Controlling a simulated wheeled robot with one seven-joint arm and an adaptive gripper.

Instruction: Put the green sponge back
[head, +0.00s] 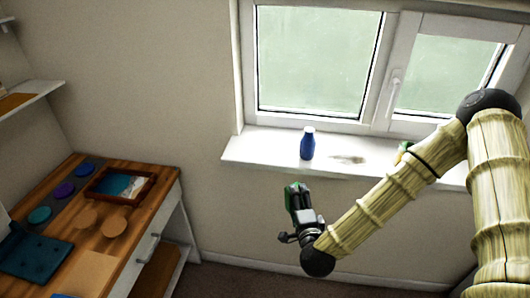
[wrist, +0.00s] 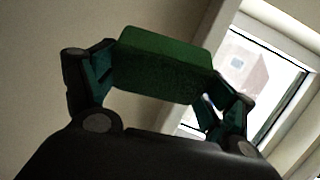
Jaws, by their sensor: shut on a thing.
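The green sponge (wrist: 165,65) is a dark green block held between the two fingers of my gripper (wrist: 158,85) in the wrist view. In the head view the sponge (head: 292,194) shows at the tip of my gripper (head: 298,205). My gripper is shut on it, in the air in front of the wall below the window sill, to the right of the wooden workbench. The sponge touches neither sill nor bench.
A blue bottle (head: 307,144) stands on the white window sill (head: 255,150), beside a pale smear (head: 348,159). A green and yellow item (head: 403,150) is partly hidden behind my arm. The workbench (head: 150,205) at left holds a framed tray (head: 120,171), several discs and a teal mat (head: 35,255).

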